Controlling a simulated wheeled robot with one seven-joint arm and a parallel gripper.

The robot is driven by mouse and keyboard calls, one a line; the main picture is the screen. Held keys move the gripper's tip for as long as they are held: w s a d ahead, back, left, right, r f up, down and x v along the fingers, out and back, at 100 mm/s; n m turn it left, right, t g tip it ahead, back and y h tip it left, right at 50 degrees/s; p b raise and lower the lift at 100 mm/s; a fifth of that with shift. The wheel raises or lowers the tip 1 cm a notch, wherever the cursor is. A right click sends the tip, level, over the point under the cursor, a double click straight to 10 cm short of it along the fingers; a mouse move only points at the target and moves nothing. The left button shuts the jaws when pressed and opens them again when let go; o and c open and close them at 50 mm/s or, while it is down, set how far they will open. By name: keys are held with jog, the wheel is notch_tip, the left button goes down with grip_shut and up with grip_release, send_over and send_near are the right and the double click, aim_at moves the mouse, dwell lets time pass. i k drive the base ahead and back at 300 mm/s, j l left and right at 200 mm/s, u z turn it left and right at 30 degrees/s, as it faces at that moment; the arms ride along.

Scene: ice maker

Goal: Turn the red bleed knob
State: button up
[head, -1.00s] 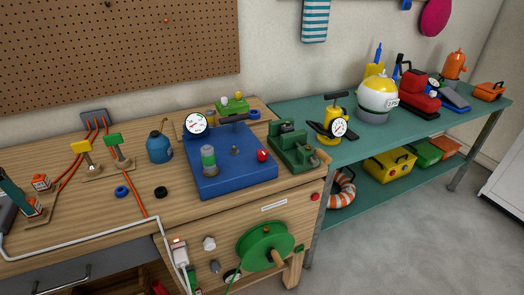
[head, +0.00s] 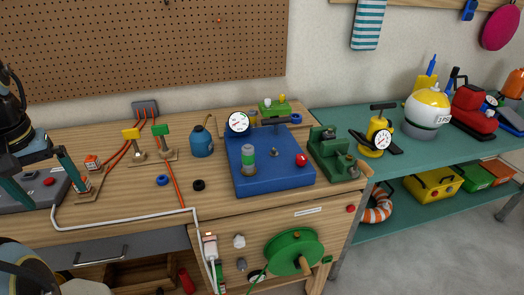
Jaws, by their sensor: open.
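A small red knob (head: 302,160) sits on the right part of a blue base plate (head: 270,182) on the wooden bench. The plate also carries a round white gauge (head: 237,122), a green and grey cylinder (head: 248,161) and a small grey post. My gripper (head: 43,182) is at the left edge of the head view, its two dark green fingers spread wide apart with nothing seen held between them. It is far to the left of the red knob, apart from it.
A green vise-like device (head: 330,152) stands just right of the blue plate. A blue bottle (head: 202,141), yellow and green levers and two small rings are on the bench between my gripper and the plate. A green reel (head: 293,251) is on the bench front.

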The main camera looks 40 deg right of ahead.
aim_at(301, 159)
jog(key=k+l, duration=0.15)
jog(key=l, duration=0.15)
jog(key=k+l, duration=0.1)
jog(key=l, duration=0.2)
jog(key=k+l, duration=0.15)
jog(key=l, duration=0.15)
jog(key=k+l, duration=0.15)
jog(key=l, duration=0.2)
